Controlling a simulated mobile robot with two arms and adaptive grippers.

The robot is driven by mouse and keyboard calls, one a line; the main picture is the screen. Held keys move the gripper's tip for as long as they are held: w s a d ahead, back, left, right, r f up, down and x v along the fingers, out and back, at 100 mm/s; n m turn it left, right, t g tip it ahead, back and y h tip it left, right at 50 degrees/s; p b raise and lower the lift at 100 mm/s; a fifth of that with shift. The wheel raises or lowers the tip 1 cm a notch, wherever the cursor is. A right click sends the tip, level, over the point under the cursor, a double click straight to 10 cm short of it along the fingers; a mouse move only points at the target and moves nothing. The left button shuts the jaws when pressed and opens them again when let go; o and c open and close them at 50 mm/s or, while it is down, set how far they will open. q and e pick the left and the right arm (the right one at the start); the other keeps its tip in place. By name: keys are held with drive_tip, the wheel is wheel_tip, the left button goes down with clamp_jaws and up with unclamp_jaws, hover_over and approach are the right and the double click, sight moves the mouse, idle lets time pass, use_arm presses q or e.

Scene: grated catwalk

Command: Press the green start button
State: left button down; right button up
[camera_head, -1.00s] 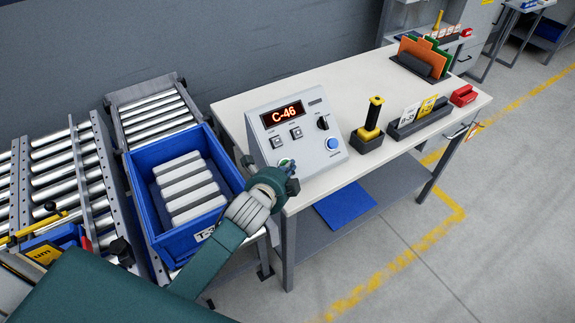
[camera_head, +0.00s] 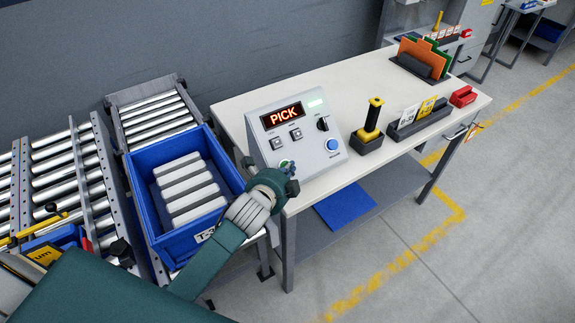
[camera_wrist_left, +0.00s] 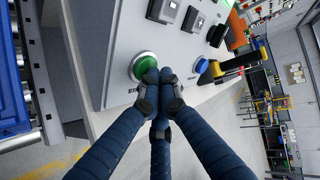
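The green start button (camera_wrist_left: 143,66) sits low on the front of a grey control box (camera_head: 262,143). In the head view, my left gripper (camera_head: 287,171) is in front of the box's lower left corner and covers most of the button. In the left wrist view, its dark fingertips (camera_wrist_left: 160,88) are bunched together at the button's lower right edge. They look shut with nothing between them, and I cannot tell whether they press the button. The box's display (camera_head: 283,115) reads PICK in red, and a small lamp (camera_head: 316,103) beside it is lit pale green. My right gripper is not in view.
The box stands on a white table (camera_head: 350,82) with a blue button (camera_head: 332,145) on its right side. A yellow-black handled tool (camera_head: 371,122) stands to the right. A blue crate (camera_head: 143,197) holding pale blocks is left of my gripper, by roller conveyors (camera_head: 152,112).

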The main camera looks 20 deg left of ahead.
use_arm(q)
drive_tip(key=shift+s+d+r+p, duration=0.4)
drive_tip(key=shift+d+r+p, duration=0.05)
drive_tip(key=shift+r+p, duration=0.25)
drive_tip(key=s+d+r+p, duration=0.1)
drive_tip(key=p, duration=0.1)
drive_tip(key=s+d+r+p, duration=0.1)
drive_tip(key=d+r+p, duration=0.1)
drive_tip(key=shift+s+r, duration=0.1)
drive_tip(key=shift+r, duration=0.15)
drive_tip(key=shift+a, duration=0.1)
idle(0.6)
